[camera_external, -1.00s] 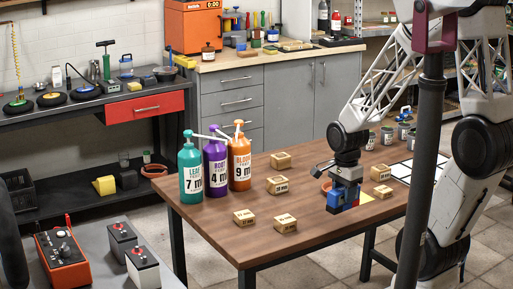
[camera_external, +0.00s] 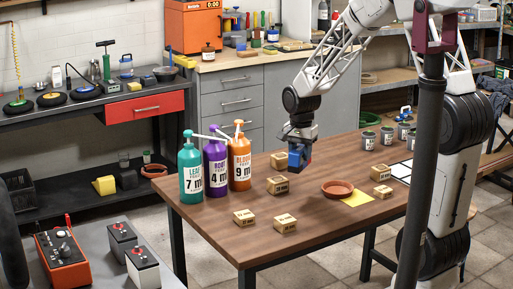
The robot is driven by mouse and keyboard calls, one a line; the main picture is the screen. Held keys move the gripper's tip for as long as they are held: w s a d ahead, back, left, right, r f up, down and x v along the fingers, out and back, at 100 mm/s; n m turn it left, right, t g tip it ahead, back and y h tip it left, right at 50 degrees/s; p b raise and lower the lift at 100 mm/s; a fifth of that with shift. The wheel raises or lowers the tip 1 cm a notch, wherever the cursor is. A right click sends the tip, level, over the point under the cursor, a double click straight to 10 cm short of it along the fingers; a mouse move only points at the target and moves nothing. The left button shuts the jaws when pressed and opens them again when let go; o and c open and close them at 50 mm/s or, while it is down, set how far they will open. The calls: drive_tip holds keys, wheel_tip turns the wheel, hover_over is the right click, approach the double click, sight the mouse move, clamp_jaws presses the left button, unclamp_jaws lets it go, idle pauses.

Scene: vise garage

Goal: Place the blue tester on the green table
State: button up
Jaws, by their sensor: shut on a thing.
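My gripper (camera_external: 299,148) is shut on a small blue block-like thing, apparently the blue tester (camera_external: 295,160), with a bit of red beside it. The gripper's fingers are small here and partly hidden. No table with a clearly green top shows in this view.
Teal, purple (camera_external: 216,170) and orange pump bottles stand on the brown table, with several wooden blocks (camera_external: 278,185), a terracotta dish (camera_external: 338,189), a yellow sheet (camera_external: 356,199) and grey cans (camera_external: 368,141). A grey bench (camera_external: 85,268) holds an orange device (camera_external: 63,257) and two batteries.

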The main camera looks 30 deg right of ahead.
drive_tip(key=w+d+f+n, duration=0.2)
drive_tip(key=w+n, duration=0.2)
drive_tip(key=w, duration=1.1)
drive_tip(key=w+d+f+n, duration=0.1)
drive_tip(key=w+f+n, duration=0.2)
drive_tip(key=w, duration=1.2)
drive_tip(key=w+d+f+n, duration=0.2)
drive_tip(key=w+n, duration=0.3)
drive_tip(key=w, duration=1)
drive_tip(key=shift+d+f, duration=0.3)
drive_tip(key=shift+f, duration=0.05)
drive_tip(key=shift+r, duration=0.15)
wheel_tip(320, 180, up, 7)
drive_tip(key=s+d+r, duration=0.1)
drive_tip(key=s+d, duration=0.2)
drive_tip(key=s, duration=0.5)
drive_tip(key=s+d+r, duration=0.2)
drive_tip(key=s+d, duration=0.1)
drive_tip(key=s, duration=0.4)
drive_tip(key=s+d, duration=0.3)
drive_tip(key=s, duration=1.7)
drive_tip(key=s+f, duration=0.4)
drive_tip(key=s, duration=0.6)
drive_tip(key=s+f, duration=0.4)
drive_tip(key=s, duration=0.7)
drive_tip(key=shift+a, duration=0.3)
